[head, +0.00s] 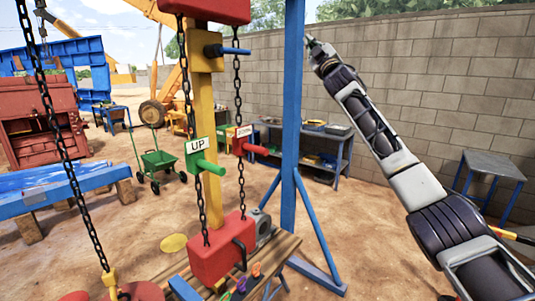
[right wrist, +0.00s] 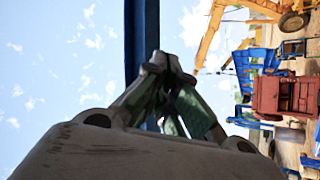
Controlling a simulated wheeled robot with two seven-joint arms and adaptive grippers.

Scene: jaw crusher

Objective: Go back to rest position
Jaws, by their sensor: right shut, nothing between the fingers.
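My right arm rises from the lower right of the head view and reaches up to the left. Its gripper (head: 312,42) is small there, near the top of the blue post (head: 290,120). The right wrist view shows the gripper (right wrist: 163,62) with its fingers closed together and empty, the blue post just beyond the tips. I cannot tell whether the tips touch the post. My left gripper is not in view.
A red block (head: 215,252) hangs on chains by a yellow column (head: 208,120). Green UP (head: 203,162) and red (head: 250,148) levers stick out there. A workbench (head: 330,145), a small table (head: 490,170) and a block wall (head: 430,70) stand behind. Sandy floor is open between.

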